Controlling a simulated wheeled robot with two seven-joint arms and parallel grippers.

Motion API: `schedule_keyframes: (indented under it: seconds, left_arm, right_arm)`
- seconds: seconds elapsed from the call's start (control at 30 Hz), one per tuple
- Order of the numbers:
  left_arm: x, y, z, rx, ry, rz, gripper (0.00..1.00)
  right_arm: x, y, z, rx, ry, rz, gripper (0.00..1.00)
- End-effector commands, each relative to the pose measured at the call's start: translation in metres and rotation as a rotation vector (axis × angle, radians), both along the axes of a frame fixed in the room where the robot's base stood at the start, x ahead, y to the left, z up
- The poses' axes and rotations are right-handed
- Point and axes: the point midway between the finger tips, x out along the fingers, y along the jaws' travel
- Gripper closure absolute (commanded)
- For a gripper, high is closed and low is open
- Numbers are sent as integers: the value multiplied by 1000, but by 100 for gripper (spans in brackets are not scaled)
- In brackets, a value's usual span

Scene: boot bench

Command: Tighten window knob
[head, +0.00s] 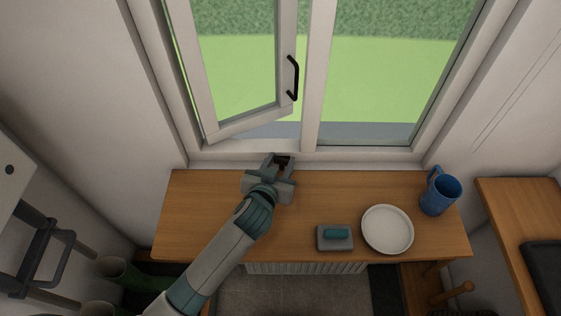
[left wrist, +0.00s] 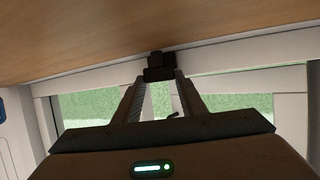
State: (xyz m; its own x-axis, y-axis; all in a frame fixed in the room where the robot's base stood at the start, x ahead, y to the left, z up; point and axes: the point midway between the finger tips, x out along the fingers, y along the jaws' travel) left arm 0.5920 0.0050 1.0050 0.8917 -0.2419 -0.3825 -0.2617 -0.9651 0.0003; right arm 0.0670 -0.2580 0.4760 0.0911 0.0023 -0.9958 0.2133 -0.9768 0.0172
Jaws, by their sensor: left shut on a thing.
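The window knob (left wrist: 156,62) looks like a small dark block with a stub on it, at the window's lower frame in the left wrist view. My left gripper (head: 281,164) is at the sill below the middle of the window, with its fingertips closed on the dark knob. In the head view the jaws mostly hide the knob. In the left wrist view the two fingers (left wrist: 160,80) reach its two sides. My right gripper is not in view.
The left window sash (head: 207,75) is swung open, with a black handle (head: 295,78). On the wooden bench top (head: 210,205) are a grey block with a teal top (head: 335,238), a white plate (head: 388,229) and a blue mug (head: 440,195). The bench's left part is clear.

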Motion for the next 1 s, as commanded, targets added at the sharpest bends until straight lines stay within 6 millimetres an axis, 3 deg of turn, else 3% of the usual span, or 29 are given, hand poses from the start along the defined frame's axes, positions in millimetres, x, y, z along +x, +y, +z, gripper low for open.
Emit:
schedule_keyframes:
  seconds: [0.07,0.1,0.17,0.63,1.0]
  left_arm:
    - [0,0,-1,1,2,0,85]
    - [0,0,-1,2,2,1,55]
    - [0,0,-1,2,2,1,44]
    - [0,-1,-1,1,3,26,44]
    - [-1,-5,-1,1,6,181,44]
  right_arm:
    - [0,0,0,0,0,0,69]
    - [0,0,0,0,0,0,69]
    - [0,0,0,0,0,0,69]
    - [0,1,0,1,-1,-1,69]
    - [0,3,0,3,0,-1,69]
